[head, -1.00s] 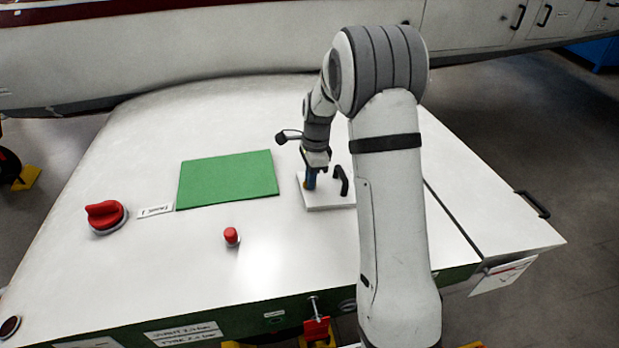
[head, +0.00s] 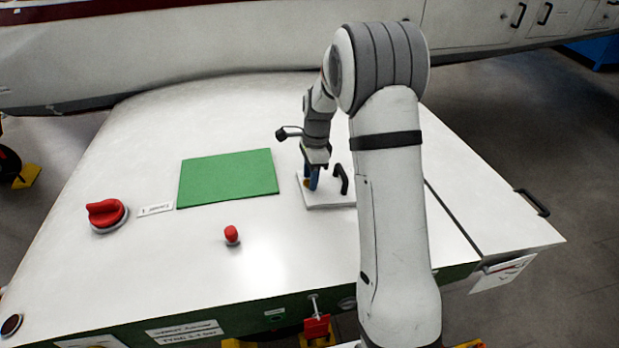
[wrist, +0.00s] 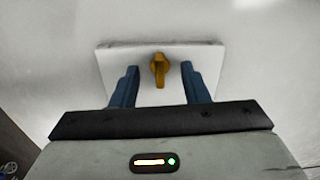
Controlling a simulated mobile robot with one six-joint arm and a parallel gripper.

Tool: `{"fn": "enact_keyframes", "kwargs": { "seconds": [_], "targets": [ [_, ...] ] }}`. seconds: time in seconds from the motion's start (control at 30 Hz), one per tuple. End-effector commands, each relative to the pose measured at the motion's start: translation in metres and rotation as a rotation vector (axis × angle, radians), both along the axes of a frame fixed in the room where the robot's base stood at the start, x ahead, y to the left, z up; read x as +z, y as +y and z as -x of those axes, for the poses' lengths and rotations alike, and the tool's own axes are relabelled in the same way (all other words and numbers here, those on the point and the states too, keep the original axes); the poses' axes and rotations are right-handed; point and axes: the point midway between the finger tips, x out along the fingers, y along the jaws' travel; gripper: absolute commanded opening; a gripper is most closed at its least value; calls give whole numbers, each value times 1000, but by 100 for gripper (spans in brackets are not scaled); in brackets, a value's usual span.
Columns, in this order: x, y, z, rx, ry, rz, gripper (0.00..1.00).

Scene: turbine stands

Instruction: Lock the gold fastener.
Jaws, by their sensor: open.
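The gold fastener (wrist: 159,69) shows in the wrist view on a white plate (wrist: 207,57), its narrow handle pointing toward my gripper. In the head view a small part of the gold fastener (head: 306,183) shows beside my fingers, on the white plate (head: 327,207). My gripper (wrist: 159,84) is open, with one blue finger on each side of the fastener and a gap on both sides. In the head view my gripper (head: 311,182) points down, low over the plate.
A black handle (head: 342,179) stands on the plate just right of my gripper. A green panel (head: 228,178), a red knob (head: 105,213) and a small red button (head: 231,235) lie to the left on the white surface. The front middle of the surface is clear.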

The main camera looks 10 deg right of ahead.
Motion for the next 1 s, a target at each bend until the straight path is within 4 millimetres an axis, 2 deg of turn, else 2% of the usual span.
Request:
{"fn": "enact_keyframes", "kwargs": {
  "seconds": [0.1, 0.5, 1.0],
  "targets": [
    [13, -1, -1, 0, -1, 0, 41],
    [43, -5, -4, 0, -1, 0, 41],
    [44, -5, -4, 0, -1, 0, 41]
  ]
}}
